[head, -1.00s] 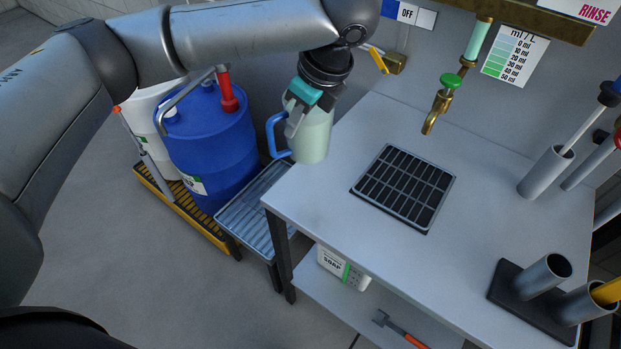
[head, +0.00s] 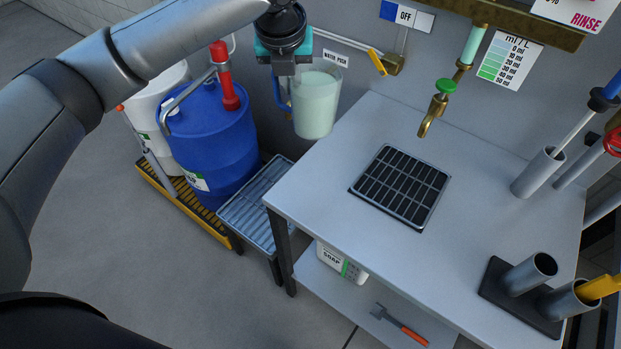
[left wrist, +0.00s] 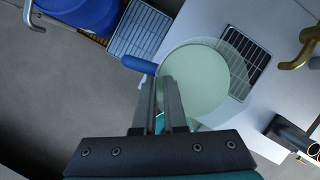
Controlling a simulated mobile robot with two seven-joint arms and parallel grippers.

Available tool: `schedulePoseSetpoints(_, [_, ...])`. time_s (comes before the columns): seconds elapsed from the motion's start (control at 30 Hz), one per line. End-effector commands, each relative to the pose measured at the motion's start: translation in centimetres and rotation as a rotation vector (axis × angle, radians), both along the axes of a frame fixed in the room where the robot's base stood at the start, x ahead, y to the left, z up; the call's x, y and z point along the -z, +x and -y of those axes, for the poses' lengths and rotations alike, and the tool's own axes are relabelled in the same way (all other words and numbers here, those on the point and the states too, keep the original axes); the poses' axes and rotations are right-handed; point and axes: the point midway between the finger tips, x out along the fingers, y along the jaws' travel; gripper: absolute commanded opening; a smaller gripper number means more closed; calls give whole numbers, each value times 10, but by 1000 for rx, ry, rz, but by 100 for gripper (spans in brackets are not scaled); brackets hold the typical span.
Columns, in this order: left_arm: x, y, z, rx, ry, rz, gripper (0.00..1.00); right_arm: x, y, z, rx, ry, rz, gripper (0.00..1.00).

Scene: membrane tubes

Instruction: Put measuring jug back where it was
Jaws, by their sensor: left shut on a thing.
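The measuring jug (head: 315,104) is a clear vessel with a blue handle (head: 279,94) and pale milky green liquid in it. In the head view it hangs upright in the air, left of the worktop's back left corner. My left gripper (head: 284,75) is shut on the jug at its handle side. In the left wrist view the jug (left wrist: 195,80) shows from above beyond the fingers, with the liquid surface visible. The fingers hide part of the handle. My right gripper is not in view.
A slatted metal stand (head: 262,210) is beside the worktop (head: 330,200), its visible top bare. A blue drum (head: 212,140) with a red-handled pump stands left of it. A brass tap (head: 436,110) is above a black drain grate (head: 402,187). Tubes stand at the right.

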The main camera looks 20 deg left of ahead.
Motion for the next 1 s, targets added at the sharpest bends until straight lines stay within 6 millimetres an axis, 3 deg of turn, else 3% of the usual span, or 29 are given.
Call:
schedulePoseSetpoints(0.3, [-10,9,-7,156,-1,2,0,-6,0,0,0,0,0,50])
schedulePoseSetpoints(0.47, [1,10,-8,173,0,0,0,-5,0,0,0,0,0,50])
schedulePoseSetpoints(1.0, [115,9,-7,172,-1,0,0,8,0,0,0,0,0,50])
